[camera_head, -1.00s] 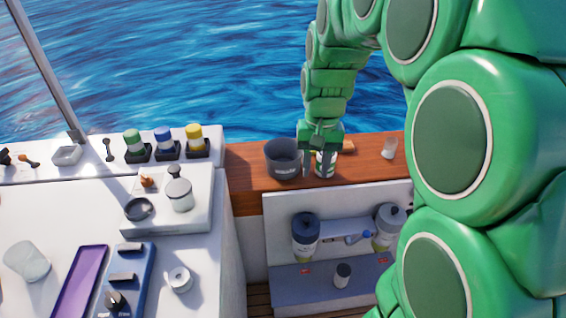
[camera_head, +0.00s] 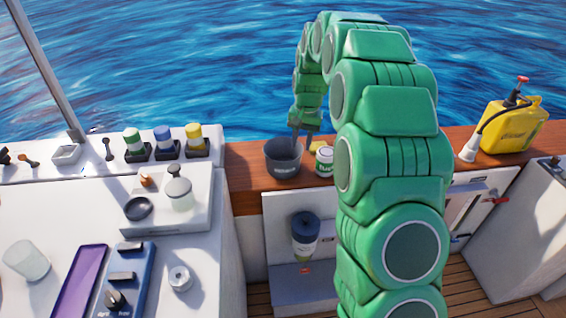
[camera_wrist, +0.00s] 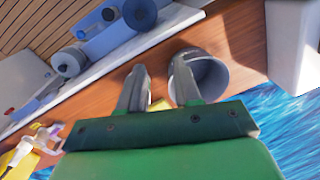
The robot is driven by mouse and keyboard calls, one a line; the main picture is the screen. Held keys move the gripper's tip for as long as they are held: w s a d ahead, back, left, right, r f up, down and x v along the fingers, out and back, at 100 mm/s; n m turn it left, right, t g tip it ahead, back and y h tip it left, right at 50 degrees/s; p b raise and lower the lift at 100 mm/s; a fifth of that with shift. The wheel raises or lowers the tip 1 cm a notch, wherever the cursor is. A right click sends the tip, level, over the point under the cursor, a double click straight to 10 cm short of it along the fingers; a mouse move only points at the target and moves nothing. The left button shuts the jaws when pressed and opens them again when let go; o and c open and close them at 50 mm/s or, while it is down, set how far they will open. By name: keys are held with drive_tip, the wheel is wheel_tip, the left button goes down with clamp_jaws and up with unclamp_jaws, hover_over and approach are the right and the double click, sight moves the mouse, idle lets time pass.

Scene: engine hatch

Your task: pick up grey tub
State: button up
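The grey tub (camera_head: 283,167) stands upright on the wooden ledge in the head view, its open top facing up. It also shows in the wrist view (camera_wrist: 215,84), partly behind one finger. My gripper (camera_head: 301,147) is at the tub's right rim, pointing down. In the wrist view my gripper (camera_wrist: 161,68) is open, with a clear gap between the fingers. One finger overlaps the tub's rim and opening; the other is outside it. I cannot tell whether either finger touches the tub.
A white can with a green label (camera_head: 325,161) stands close right of the tub, and a yellow block (camera_head: 315,147) is behind it. A yellow jerrycan (camera_head: 514,126) stands farther right. Bottles with coloured caps (camera_head: 164,144) line the white counter at left.

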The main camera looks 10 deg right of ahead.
drive_tip(key=m, duration=0.2)
hover_over(298, 172)
drive_tip(key=shift+t, duration=0.3)
drive_tip(key=f, duration=1.1)
drive_tip(key=shift+d+f, duration=0.3)
drive_tip(key=shift+w+a+f, duration=0.1)
drive_tip(key=shift+w+f, duration=0.05)
drive_tip(key=shift+f, duration=3.9)
clamp_jaws()
